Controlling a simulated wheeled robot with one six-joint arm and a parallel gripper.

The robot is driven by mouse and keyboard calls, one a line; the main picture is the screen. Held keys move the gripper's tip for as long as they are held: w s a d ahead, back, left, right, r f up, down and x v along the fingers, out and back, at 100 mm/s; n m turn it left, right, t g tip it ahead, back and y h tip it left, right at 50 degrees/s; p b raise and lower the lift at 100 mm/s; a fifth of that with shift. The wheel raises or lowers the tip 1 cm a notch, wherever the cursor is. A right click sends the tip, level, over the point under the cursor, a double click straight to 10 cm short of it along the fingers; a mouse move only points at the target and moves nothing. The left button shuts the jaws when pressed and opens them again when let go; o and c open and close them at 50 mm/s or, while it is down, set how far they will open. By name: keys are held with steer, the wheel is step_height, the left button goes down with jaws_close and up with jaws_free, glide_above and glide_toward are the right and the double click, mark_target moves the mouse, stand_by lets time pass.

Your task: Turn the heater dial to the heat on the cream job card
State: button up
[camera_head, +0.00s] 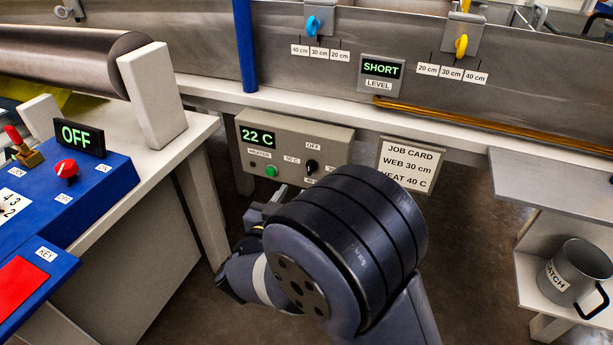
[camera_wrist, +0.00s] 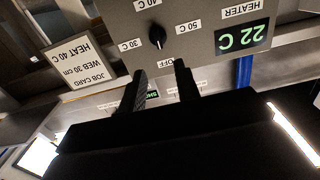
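The grey heater box (camera_head: 330,140) sits below the bath and reads 22 C on its display (camera_head: 258,136). Its black dial (camera_head: 311,166) has labels OFF, 30 C, 40 C and 50 C around it; the dial also shows upside down in the wrist view (camera_wrist: 157,36). Its pointer seems to face OFF, but is too small to be sure. The cream job card (camera_head: 408,167) reads WEB 30 cm, HEAT 40 C. My gripper (camera_wrist: 162,78) is open and empty, its two fingers apart and short of the dial. My arm hides part of the box's lower edge in the head view.
A green button (camera_head: 271,171) is left of the dial. A blue console (camera_head: 70,195) with an OFF display stands at left, a white roller support (camera_head: 152,95) behind it. A CATCH jug (camera_head: 573,272) stands on the right shelf. Blue and yellow hooks hang above, around a SHORT level display (camera_head: 381,70).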

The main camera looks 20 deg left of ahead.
mark_target(309, 167)
steer(key=w, duration=0.3)
steer(key=w+b, duration=0.1)
steer(key=w, duration=0.2)
steer(key=w+b, duration=0.1)
steer(key=w, duration=0.2)
steer(key=shift+w+d, duration=0.2)
steer(key=shift+d, duration=0.2)
jaws_close()
